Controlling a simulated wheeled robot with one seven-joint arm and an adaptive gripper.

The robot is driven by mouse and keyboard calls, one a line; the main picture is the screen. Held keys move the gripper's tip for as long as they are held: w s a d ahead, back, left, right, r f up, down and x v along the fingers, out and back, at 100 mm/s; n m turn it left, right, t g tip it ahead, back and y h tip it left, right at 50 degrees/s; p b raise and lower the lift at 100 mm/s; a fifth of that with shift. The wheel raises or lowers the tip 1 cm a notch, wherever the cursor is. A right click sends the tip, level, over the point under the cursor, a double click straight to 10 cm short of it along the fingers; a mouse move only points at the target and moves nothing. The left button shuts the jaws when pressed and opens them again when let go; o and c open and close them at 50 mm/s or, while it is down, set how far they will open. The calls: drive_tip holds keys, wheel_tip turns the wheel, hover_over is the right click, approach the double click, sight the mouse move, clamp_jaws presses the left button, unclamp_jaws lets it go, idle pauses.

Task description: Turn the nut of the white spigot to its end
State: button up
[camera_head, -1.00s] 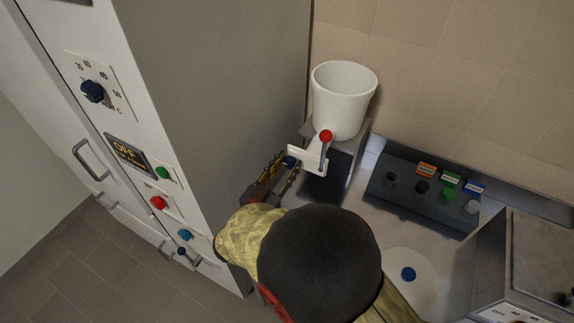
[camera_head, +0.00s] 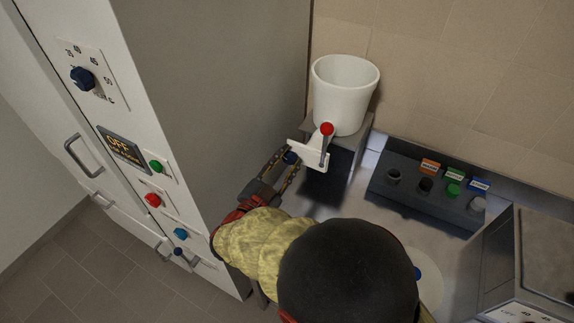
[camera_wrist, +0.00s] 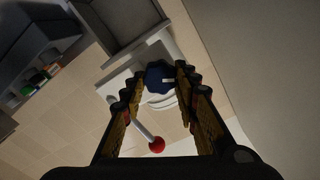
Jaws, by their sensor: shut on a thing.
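The white spigot (camera_head: 308,154) sticks out from the front of a tank under a white bucket-like vessel (camera_head: 344,98). Its lever has a red ball (camera_head: 326,129), which also shows in the wrist view (camera_wrist: 156,145). The dark blue nut (camera_head: 290,157) sits at the left end of the spigot. In the wrist view the nut (camera_wrist: 157,76) is faceted and bears a small pale mark. My gripper (camera_wrist: 159,84) has one finger on each side of the nut and is shut on it. In the head view my gripper (camera_head: 286,162) reaches it from the lower left.
A tall grey cabinet (camera_head: 220,90) with knobs and buttons stands close on the left. A dark rack (camera_head: 420,190) with coloured labels is at the right, and a grey box (camera_head: 535,255) beyond it. The tiled wall is behind.

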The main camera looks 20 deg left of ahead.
drive_tip(key=m+b, duration=0.4)
drive_tip(key=m, duration=0.1)
drive_tip(key=m+b, duration=0.2)
drive_tip(key=shift+d+f, duration=0.1)
drive_tip(key=shift+f, duration=0.2)
drive_tip(key=shift+m+b, duration=1)
drive_tip(key=shift+m, duration=1.4)
drive_tip(key=o, duration=1)
drive_tip(key=shift+o, duration=0.8)
drive_tip(key=shift+r, duration=0.1)
drive_tip(key=s+a, duration=0.1)
drive_tip(key=s, duration=1.1)
